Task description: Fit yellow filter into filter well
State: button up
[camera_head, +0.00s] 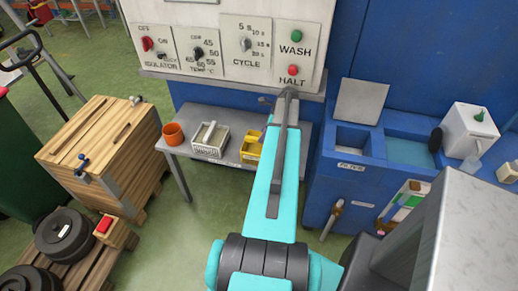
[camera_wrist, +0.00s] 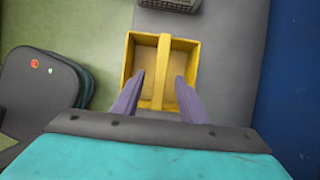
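The yellow filter (camera_wrist: 161,40) is an open-topped yellow box with a bar handle across its middle. It stands on the grey bench in the wrist view, and part of it shows beside my arm in the head view (camera_head: 250,147). My gripper (camera_wrist: 160,78) is open, with one finger on each side of the handle and a visible gap to it. I cannot tell how high the fingertips are. The filter well (camera_head: 353,140) is a dark square opening in the blue unit at right, with a label on its front and a grey lid (camera_head: 361,100) raised behind it.
The grey bench (camera_head: 222,177) also holds a pale basket (camera_head: 211,139) and an orange pot (camera_head: 173,134). The control panel (camera_head: 245,45) stands behind. A blue basin (camera_head: 410,152) and a white container (camera_head: 470,130) are right of the well. A wooden crate (camera_head: 105,150) stands at left.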

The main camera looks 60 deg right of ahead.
jog(key=shift+f, duration=0.1)
dwell(0.3)
jog(key=shift+p+x, duration=1.15)
jog(key=shift+x, duration=1.4)
jog(key=shift+w+f, duration=0.1)
jog(key=shift+f, duration=0.1)
grip_shut()
